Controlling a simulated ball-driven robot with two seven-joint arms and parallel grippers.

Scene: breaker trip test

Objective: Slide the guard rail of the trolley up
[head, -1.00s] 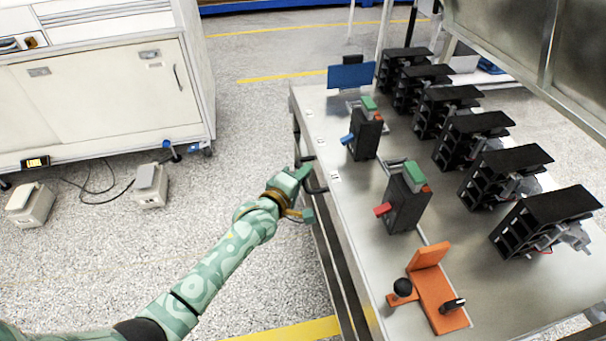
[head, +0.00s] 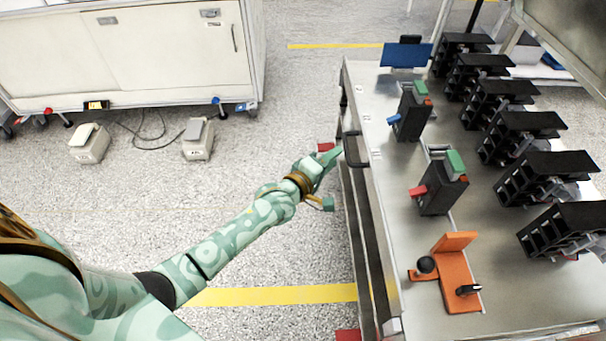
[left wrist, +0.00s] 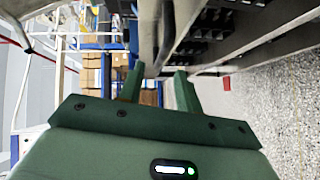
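The trolley (head: 386,190) has a bare metal top and stands on the right in the head view. A black bar (head: 352,152), which looks like its guard rail, sticks out from its left side just below the top edge. My left gripper (head: 332,178) is open beside this bar, its fingers spread and a fingertip close to it. I cannot tell whether they touch. In the left wrist view the left gripper (left wrist: 158,86) is open with nothing held between its fingers. A dark bar-like shape of the trolley shows just beyond the fingertips. My right gripper is out of view.
On the trolley top are two black breakers (head: 440,190) (head: 411,112), an orange fixture (head: 456,272), a blue plate (head: 405,55) and a row of black holders (head: 535,178). A white cabinet (head: 150,50) stands at back left. The floor between is mostly clear.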

